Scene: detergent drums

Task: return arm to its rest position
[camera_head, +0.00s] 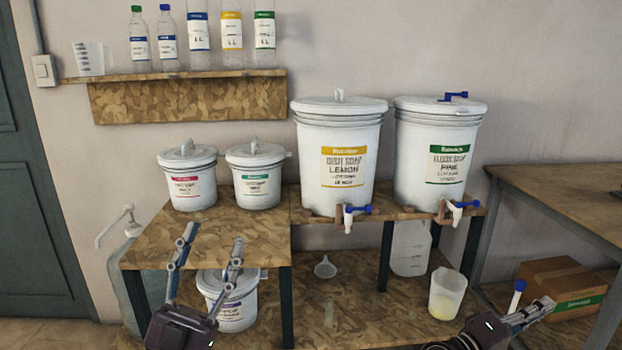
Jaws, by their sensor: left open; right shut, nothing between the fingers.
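My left gripper (213,236) points up in front of the low wooden shelf at the left, its two fingers spread apart with nothing between them. My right gripper (548,304) is low at the right, its fingers together and empty, pointing right toward the cardboard box. A clear beaker with yellow liquid (446,294) stands upright on the bottom board, left of the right gripper and apart from it. Two large white drums, lemon dish soap (339,195) and pine floor soap (440,150), stand on the upper shelf with blue-handled taps.
Two small lidded tubs (188,172) stand above my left gripper, and another tub (231,315) is partly behind it. A blue-topped item (518,295) is beside the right gripper. A cardboard box (560,282) sits under the right table (570,190). A funnel (325,268) lies below the drums.

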